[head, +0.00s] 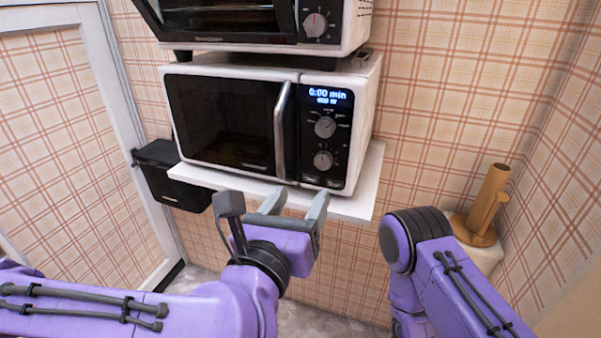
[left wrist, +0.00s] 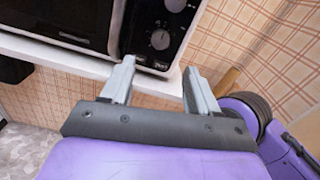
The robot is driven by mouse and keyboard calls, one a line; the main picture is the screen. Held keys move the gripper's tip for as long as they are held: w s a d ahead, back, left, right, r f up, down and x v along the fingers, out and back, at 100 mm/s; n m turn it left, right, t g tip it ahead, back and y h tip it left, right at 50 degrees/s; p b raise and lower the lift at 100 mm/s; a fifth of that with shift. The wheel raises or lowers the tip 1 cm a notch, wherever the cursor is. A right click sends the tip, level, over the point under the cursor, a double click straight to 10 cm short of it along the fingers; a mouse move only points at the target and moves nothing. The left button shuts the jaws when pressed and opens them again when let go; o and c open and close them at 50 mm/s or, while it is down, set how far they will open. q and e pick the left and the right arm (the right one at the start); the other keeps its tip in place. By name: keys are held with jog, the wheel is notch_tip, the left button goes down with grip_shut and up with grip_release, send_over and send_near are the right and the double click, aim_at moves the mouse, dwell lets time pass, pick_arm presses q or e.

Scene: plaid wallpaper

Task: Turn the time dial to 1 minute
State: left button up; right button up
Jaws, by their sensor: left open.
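A white microwave (head: 368,110) with a dark door and a vertical silver handle stands on a white shelf. Its black control panel has a lit display (head: 328,96) that reads 0:00 min. Below the display are an upper dial (head: 325,127) and a lower dial (head: 323,160). In the left wrist view the lower dial (left wrist: 160,39) shows above my left gripper (left wrist: 157,80). My left gripper (head: 297,198) is open and empty, in front of and below the panel, apart from both dials. My right arm shows at the right, but its gripper is not visible.
The white shelf (head: 360,200) juts out under the microwave. A toaster oven (head: 345,28) with its own dial sits on top. A black box (head: 165,180) hangs at the left. A wooden object (head: 487,205) stands at the right. A plaid wall is behind.

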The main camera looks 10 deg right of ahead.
aim_at(321, 164)
pick_arm(q)
jog(key=p+x, duration=0.3)
jog(key=x, duration=0.7)
jog(key=shift+w+d+f, duration=0.1)
jog(key=shift+w+d, duration=0.2)
